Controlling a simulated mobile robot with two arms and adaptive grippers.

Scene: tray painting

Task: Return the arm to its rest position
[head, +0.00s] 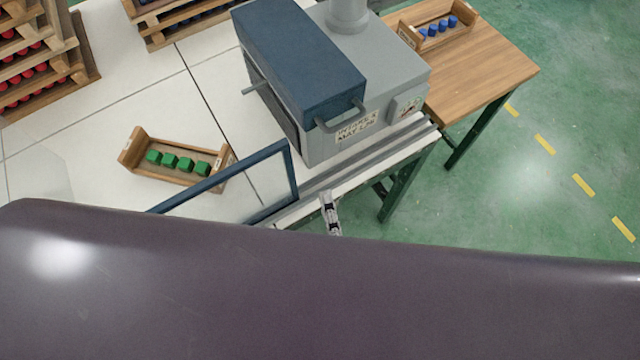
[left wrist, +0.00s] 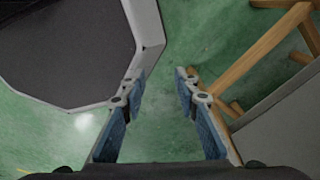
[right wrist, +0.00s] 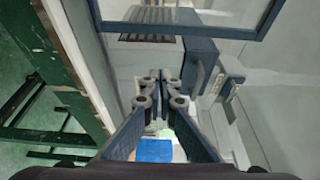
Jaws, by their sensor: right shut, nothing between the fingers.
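My right gripper (head: 331,218) shows in the head view, just in front of the white table's edge and below the grey machine. In the right wrist view its fingers (right wrist: 160,84) are shut together, with nothing between the tips. My left gripper (left wrist: 160,80) shows only in its own wrist view. Its fingers are wide apart and empty above the green floor. The large dark surface across the bottom of the head view is part of my own body and hides what lies below.
A grey machine with a blue front (head: 305,55) stands on the white table. A blue frame (head: 290,180) juts out near my right gripper. A wooden tray (head: 133,150) holds green blocks. A wooden table (head: 490,65) bears another tray with blue pieces. Racks with red pieces stand left.

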